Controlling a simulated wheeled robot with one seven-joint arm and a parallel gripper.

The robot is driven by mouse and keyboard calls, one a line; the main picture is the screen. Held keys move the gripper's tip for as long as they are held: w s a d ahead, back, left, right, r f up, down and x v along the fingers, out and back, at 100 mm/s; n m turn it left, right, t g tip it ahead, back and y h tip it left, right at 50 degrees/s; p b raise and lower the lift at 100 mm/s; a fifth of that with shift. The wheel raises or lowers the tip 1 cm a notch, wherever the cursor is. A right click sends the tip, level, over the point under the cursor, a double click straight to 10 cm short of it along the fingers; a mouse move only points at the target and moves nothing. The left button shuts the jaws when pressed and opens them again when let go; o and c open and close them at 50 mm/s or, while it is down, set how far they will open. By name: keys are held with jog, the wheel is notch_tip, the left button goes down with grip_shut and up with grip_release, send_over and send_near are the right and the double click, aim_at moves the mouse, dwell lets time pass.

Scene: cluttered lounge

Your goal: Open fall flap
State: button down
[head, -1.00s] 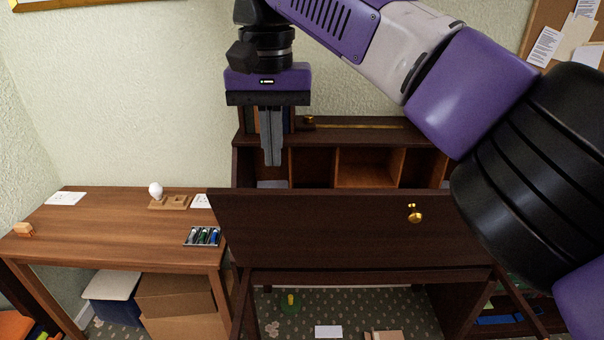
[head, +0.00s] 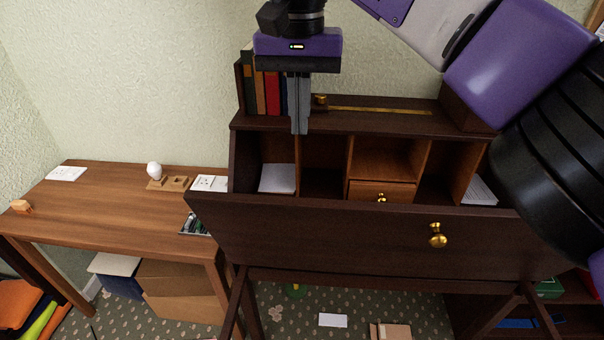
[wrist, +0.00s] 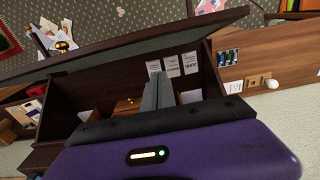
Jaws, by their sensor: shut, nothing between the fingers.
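The fall flap (head: 330,232) is a dark brown panel on the front of the desk, with a brass knob (head: 438,236). It leans outward, partly open, and is not level. Above its top edge the cubbyholes and a small drawer (head: 381,191) show. In the wrist view the flap (wrist: 130,48) slants across, with a gap between it and the desk body. My gripper (head: 300,132) is shut and empty, pointing down in front of the desk's upper left part. Its fingers (wrist: 158,78) appear apart from the flap in the wrist view.
Books (head: 272,92) and a brass-coloured rod (head: 380,110) are on the desk top. A side table (head: 110,205) stands at left, holding a white bulb (head: 154,170) and a tray of batteries (head: 194,225), partly hidden by the flap. Cardboard boxes (head: 180,290) are underneath.

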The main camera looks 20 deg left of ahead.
jog(key=shift+s+d+f+p, duration=0.15)
jog(key=shift+s+f, duration=0.4)
jog(key=shift+f, duration=1.15)
jog(key=shift+s+d+f+p, duration=0.15)
jog(key=shift+s+f, duration=0.35)
jog(key=shift+f, duration=1.2)
jog(key=shift+s+d+f+p, duration=0.15)
jog(key=shift+s+f, duration=0.4)
jog(key=shift+f, duration=1.15)
jog(key=shift+s+f, duration=0.1)
